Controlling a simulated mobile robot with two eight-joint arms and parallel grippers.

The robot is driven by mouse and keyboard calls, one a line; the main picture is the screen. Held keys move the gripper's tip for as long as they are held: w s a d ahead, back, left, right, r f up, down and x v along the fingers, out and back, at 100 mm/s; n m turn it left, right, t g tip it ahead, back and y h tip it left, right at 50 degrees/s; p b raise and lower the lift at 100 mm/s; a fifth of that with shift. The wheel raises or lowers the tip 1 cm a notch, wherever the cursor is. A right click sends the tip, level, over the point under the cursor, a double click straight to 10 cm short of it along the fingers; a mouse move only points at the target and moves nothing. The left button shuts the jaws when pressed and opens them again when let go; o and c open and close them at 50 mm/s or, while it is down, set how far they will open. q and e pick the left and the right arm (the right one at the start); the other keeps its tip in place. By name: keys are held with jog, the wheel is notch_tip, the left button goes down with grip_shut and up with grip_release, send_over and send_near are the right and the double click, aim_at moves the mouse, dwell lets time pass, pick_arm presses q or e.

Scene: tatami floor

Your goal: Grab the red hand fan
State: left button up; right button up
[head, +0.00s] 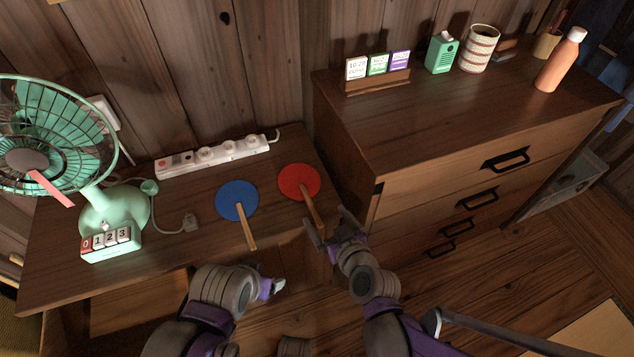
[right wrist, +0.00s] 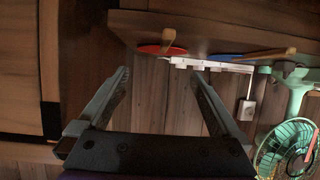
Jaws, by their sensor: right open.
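The red hand fan (head: 299,181) lies flat on the low wooden desk, its light wooden handle pointing to the front edge. In the right wrist view the red fan (right wrist: 150,49) shows at the top, with its handle (right wrist: 168,38) above the gap between the fingers. My right gripper (head: 326,220) is open and empty beside the end of that handle. It also shows in the right wrist view (right wrist: 160,74) with its fingers spread. My left gripper (head: 271,287) is in front of the desk, away from the red fan; its fingers are too unclear to tell their state.
A blue hand fan (head: 237,200) lies left of the red one. A white power strip (head: 213,156) is behind them. A green electric fan (head: 117,215) and number blocks (head: 110,241) stand left. A taller drawer chest (head: 440,130) rises close on the right.

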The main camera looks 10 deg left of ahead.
send_near(306, 193)
jog(key=shift+b+x, duration=0.35)
jog(key=shift+x, duration=0.7)
jog(key=x, duration=0.5)
jog(key=shift+w+a+f, duration=0.1)
jog(key=shift+a+f, duration=0.05)
grip_shut()
